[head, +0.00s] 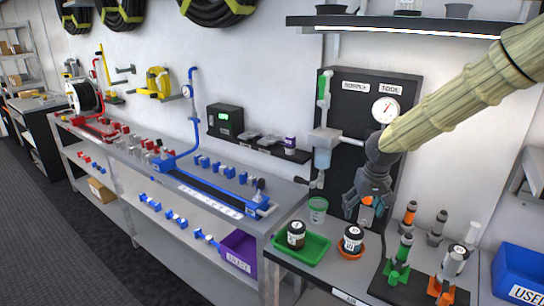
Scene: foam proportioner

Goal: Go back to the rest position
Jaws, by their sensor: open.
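My gripper (362,207) hangs from my tan-sleeved arm (470,95), pointing down in front of the black panel (345,90) with a round gauge (385,109). The gripper is blue-grey and open. A small orange-topped item (367,201) shows right at its fingers; I cannot tell whether they touch it. A dark jar (352,240) stands on an orange dish just below and left of the gripper.
A green tray (312,252) holds another dark jar (296,234), with a green cup (318,210) behind. Several upright syringe-like tools (399,262) stand on a black mat at right. A blue bin (522,275) is at far right. A shelf (420,22) hangs above. Floor at left is clear.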

